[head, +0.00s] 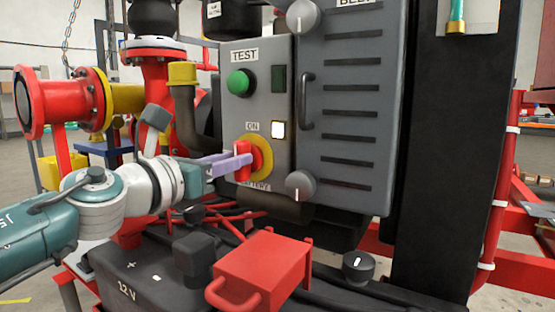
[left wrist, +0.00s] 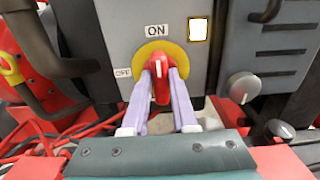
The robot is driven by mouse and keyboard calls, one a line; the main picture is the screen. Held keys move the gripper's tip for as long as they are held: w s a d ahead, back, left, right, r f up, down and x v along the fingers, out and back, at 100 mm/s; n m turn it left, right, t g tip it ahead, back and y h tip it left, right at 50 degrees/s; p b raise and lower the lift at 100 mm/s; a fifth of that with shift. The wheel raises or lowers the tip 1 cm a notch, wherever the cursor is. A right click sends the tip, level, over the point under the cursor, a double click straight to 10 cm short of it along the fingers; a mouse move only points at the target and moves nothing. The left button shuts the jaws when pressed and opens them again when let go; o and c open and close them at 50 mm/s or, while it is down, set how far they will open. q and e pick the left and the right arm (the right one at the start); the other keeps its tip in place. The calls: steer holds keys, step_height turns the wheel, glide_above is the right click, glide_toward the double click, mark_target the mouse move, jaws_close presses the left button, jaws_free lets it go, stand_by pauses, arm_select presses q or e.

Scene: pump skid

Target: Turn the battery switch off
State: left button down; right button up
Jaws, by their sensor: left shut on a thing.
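The battery switch is a red handle (head: 242,172) on a round yellow plate (head: 268,158), on the front of the grey panel. In the left wrist view the red handle (left wrist: 162,88) stands about upright, its white mark below the ON label (left wrist: 157,31). The OFF label (left wrist: 123,72) is to the left of the yellow plate. My left gripper (head: 246,160) reaches in from the left, its pale purple fingers shut on the red handle, one on each side. They partly hide the handle and the BATTERY label below. My right gripper is not in view.
A square lamp (head: 278,130) beside the switch glows. A green TEST button (head: 240,83) is above and a grey knob (head: 300,184) to the right. Below stand a 12 V battery (head: 150,275) and a red box (head: 262,268). A dark pipe (head: 190,125) runs left of the panel.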

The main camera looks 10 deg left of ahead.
arm_select(q)
steer(key=shift+n, duration=0.3)
steer(key=shift+w+a+f+n+p, duration=0.1)
steer(key=shift+n+p, duration=0.45)
steer(key=shift+n, duration=2.3)
steer(key=shift+a+f+n+p, duration=0.15)
steer(key=shift+n+p, duration=0.4)
steer(key=shift+n, duration=2.35)
steer(key=shift+w+a+f+n+p, duration=0.1)
steer(key=shift+n+p, duration=0.45)
steer(key=shift+n, duration=2.3)
steer(key=shift+s, duration=0.1)
steer(key=c, duration=0.7)
jaws_free()
steer(key=shift+s, duration=0.1)
